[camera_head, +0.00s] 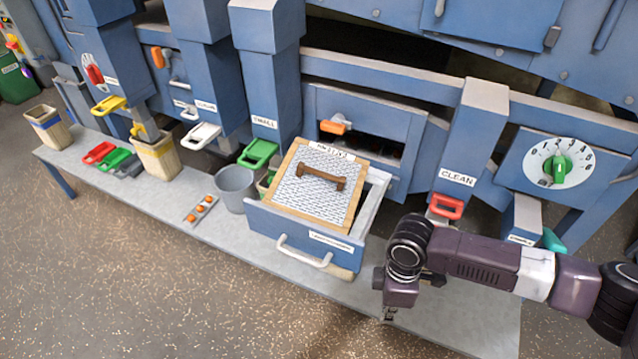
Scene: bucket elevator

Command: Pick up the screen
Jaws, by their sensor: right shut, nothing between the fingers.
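The screen (309,208) is a wire mesh panel in a wooden frame with a brown handle (321,178) across its middle. It rests tilted on top of the open blue drawer (303,237), which has a pale handle (303,254) on its front. My right gripper (389,316) points down over the grey table, to the right of the drawer and apart from the screen. It is shut and empty; its fingertips look small here. My left gripper is not in view.
The grey table (440,318) runs along the blue machine. A grey bucket (235,186) and an orange-button strip (201,208) are left of the drawer. Wooden bins (157,160) stand further left. A red clean-chute handle (446,207) is behind my right arm.

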